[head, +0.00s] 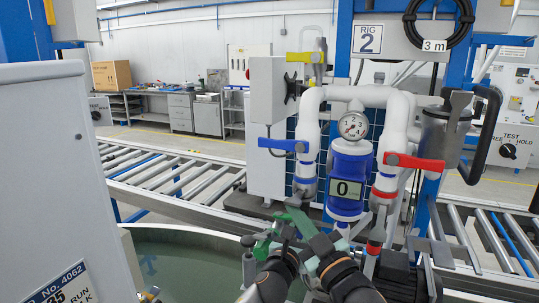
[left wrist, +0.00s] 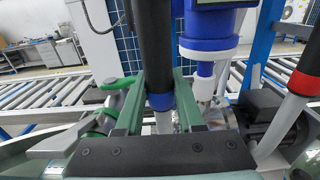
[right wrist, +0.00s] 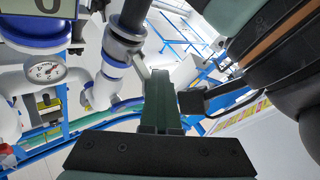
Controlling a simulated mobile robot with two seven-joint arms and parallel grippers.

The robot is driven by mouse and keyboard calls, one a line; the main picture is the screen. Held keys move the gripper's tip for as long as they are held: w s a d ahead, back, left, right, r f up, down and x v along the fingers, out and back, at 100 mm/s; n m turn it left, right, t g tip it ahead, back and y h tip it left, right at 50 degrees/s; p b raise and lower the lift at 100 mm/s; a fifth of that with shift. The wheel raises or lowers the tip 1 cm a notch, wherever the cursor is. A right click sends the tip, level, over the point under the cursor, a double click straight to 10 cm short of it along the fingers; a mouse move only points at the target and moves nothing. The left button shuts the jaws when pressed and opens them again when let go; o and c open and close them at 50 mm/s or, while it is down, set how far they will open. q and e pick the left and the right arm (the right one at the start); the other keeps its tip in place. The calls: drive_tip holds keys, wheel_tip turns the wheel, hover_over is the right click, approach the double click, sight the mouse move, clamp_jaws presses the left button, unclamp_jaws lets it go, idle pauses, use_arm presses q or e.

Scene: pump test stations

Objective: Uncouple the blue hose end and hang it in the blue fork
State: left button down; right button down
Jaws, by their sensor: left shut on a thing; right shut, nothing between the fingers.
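In the left wrist view the black hose end with its blue band (left wrist: 160,101) stands upright between the green fingers of my left gripper (left wrist: 158,88), which is shut on it. A pale pipe shows just below the band; I cannot tell whether the two are joined. My right gripper (head: 298,217) is shut and empty in front of the pump stand, its green fingers together. In the right wrist view its fingertips (right wrist: 160,76) are close to a grey coupling (right wrist: 124,46) with a dark hose; contact is unclear. I cannot make out the blue fork.
The pump stand carries a gauge (head: 354,125), a blue valve lever (head: 283,145) and a red one (head: 413,162). A green lever (left wrist: 117,82) is close beside my left gripper. A grey cabinet (head: 50,170) blocks the left. A roller conveyor (head: 170,175) runs behind.

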sight(284, 203)
drive_tip(key=shift+s+a+r+y, duration=0.5)
drive_tip(key=shift+s+a+r, duration=0.2)
drive_tip(key=shift+s+r, duration=0.3)
use_arm(q)
drive_tip(key=shift+d+r, duration=0.1)
drive_tip(key=shift+r, duration=0.2)
use_arm(e)
drive_tip(key=shift+s+f, duration=0.4)
drive_tip(key=shift+s, duration=0.4)
use_arm(q)
drive_tip(key=shift+s+r, duration=0.25)
drive_tip(key=shift+r, duration=0.05)
drive_tip(key=shift+f, duration=0.15)
use_arm(e)
drive_tip(key=s, duration=0.6)
drive_tip(key=shift+a, duration=0.15)
use_arm(q)
drive_tip(key=shift+f, duration=0.25)
use_arm(e)
drive_tip(key=shift+f, duration=0.25)
use_arm(q)
drive_tip(key=shift+f+b, duration=0.5)
use_arm(e)
drive_tip(key=shift+f, duration=0.3)
